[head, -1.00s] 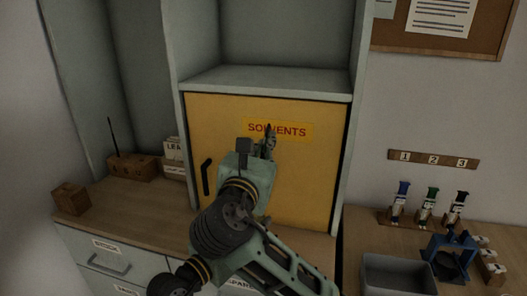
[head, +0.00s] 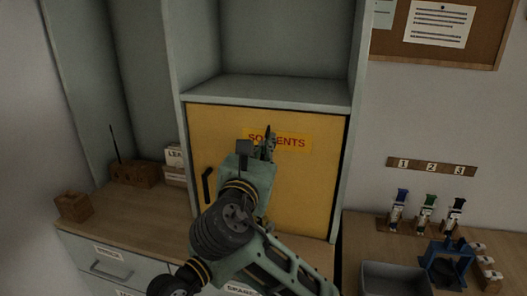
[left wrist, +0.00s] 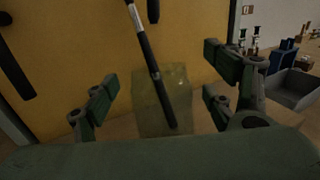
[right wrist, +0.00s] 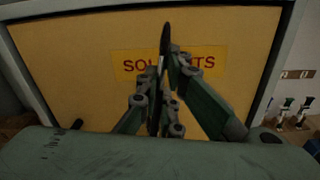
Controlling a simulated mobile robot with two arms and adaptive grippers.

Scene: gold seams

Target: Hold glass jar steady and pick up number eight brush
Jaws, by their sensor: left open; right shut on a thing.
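My right gripper (head: 267,146) is shut on a thin dark brush (right wrist: 165,42), held tip up in front of the SOLVENTS sign. No number is readable on it. In the left wrist view, a yellowish see-through glass jar (left wrist: 180,98) stands between the fingers of my open left gripper (left wrist: 160,95), with gaps at both sides. A dark brush handle (left wrist: 153,68) slants down across the jar there; I cannot tell whether its lower end is inside or in front. In the head view, my right arm covers the jar area, and my left gripper is not seen.
The yellow cabinet door (head: 215,130) with its black handle (head: 207,187) is close behind the gripper. Wooden blocks (head: 74,207) stand on the left counter. On the right counter are a grey bin (head: 398,283), a blue stand (head: 447,262) and several small colour-topped items (head: 428,208).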

